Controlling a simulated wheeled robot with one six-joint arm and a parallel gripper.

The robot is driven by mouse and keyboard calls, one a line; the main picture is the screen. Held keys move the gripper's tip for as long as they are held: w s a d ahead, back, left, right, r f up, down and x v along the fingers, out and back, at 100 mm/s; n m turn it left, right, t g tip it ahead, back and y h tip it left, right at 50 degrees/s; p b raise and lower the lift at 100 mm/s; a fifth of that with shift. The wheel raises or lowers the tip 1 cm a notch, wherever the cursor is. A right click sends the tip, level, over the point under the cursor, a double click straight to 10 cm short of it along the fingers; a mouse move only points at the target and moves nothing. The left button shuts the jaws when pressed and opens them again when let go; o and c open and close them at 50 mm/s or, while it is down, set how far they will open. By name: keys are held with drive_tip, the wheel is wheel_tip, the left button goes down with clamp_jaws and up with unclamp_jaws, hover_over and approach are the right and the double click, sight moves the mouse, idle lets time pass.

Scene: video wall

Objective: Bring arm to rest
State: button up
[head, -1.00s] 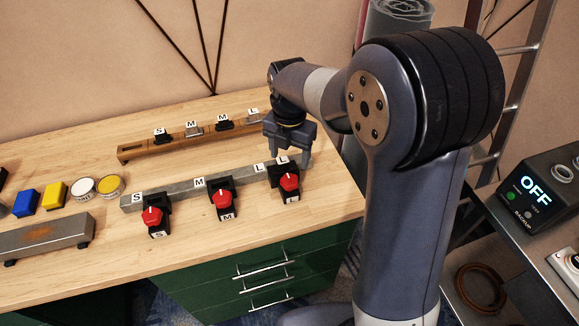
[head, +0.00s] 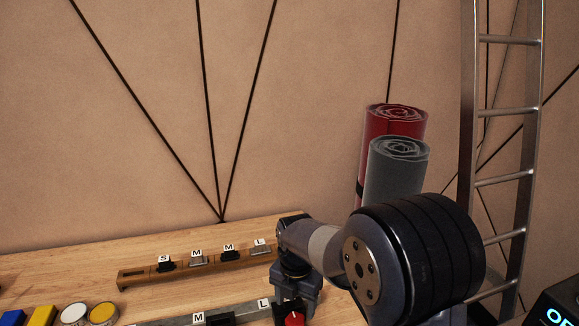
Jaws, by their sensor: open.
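My arm comes in from the lower right of the head view, its big dark joint in front of the bench. My gripper (head: 297,300) points down at the right end of the front grey rail (head: 255,308). Its fingers are partly hidden at the bottom of the picture, close to a black and red knob clamp (head: 292,317) near the L label. I cannot tell whether they touch it. No held object shows between the fingers.
Behind stands a wooden rail (head: 140,277) with several labelled clips. Red (head: 375,130) and grey (head: 395,172) rolls and a metal ladder (head: 508,112) stand behind my arm.

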sight(295, 318)
wheel_tip(295, 318, down, 5)
drive_tip(key=shift+f, duration=0.15)
idle(0.4)
